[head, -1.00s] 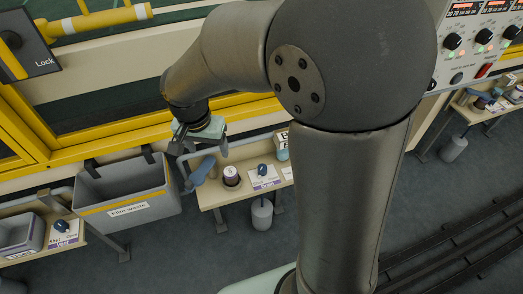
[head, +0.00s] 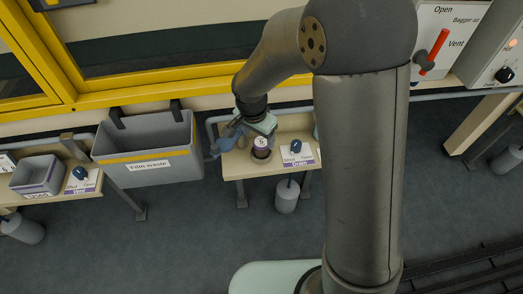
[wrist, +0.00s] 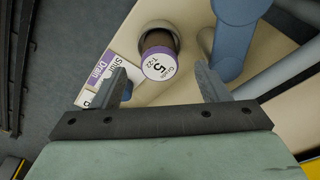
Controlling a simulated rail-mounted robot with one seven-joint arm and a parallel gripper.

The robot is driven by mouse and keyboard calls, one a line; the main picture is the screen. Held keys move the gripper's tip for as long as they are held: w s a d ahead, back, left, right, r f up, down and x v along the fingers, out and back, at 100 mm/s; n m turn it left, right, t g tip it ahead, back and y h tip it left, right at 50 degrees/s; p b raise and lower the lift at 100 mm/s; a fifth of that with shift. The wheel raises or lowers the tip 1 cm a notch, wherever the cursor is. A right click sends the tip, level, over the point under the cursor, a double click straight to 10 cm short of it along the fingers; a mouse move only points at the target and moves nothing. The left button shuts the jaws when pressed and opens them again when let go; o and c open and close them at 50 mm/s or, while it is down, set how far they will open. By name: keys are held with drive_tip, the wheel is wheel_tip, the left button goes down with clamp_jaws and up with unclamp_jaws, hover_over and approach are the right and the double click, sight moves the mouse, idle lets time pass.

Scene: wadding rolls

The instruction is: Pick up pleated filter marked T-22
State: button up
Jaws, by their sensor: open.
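The pleated filter (wrist: 160,66) has a dark brown body and a white end cap with a purple rim, marked "Grade 5 T-22". Its far end sits in a round grey holder (wrist: 152,27) on the bench. In the head view the filter (head: 261,143) stands on the small beige bench, right beneath my gripper (head: 257,127). In the wrist view my gripper (wrist: 162,82) is open and empty. Its two fingers show on either side of the filter's cap, with gaps to both. I cannot tell how far the tips are above it.
A Shut/Drain plate (head: 298,153) with a blue knob is right of the filter. A blue bent pipe part (wrist: 231,40) stands close to the right finger in the wrist view. A grey "Film waste" bin (head: 150,153) hangs left of the bench. A yellow rail (head: 180,92) runs behind.

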sight(261, 142)
drive_tip(key=shift+w+d+f+b, duration=0.15)
drive_tip(key=shift+f+b, duration=0.25)
drive_tip(key=shift+f, duration=0.5)
drive_tip(key=shift+w+d+f+b, duration=0.2)
drive_tip(key=shift+f+b, duration=0.15)
drive_tip(key=shift+f, duration=0.5)
drive_tip(key=shift+w+d+f+b, duration=0.15)
drive_tip(key=shift+f+b, duration=0.25)
drive_tip(key=shift+f, duration=0.5)
drive_tip(key=c, duration=1.1)
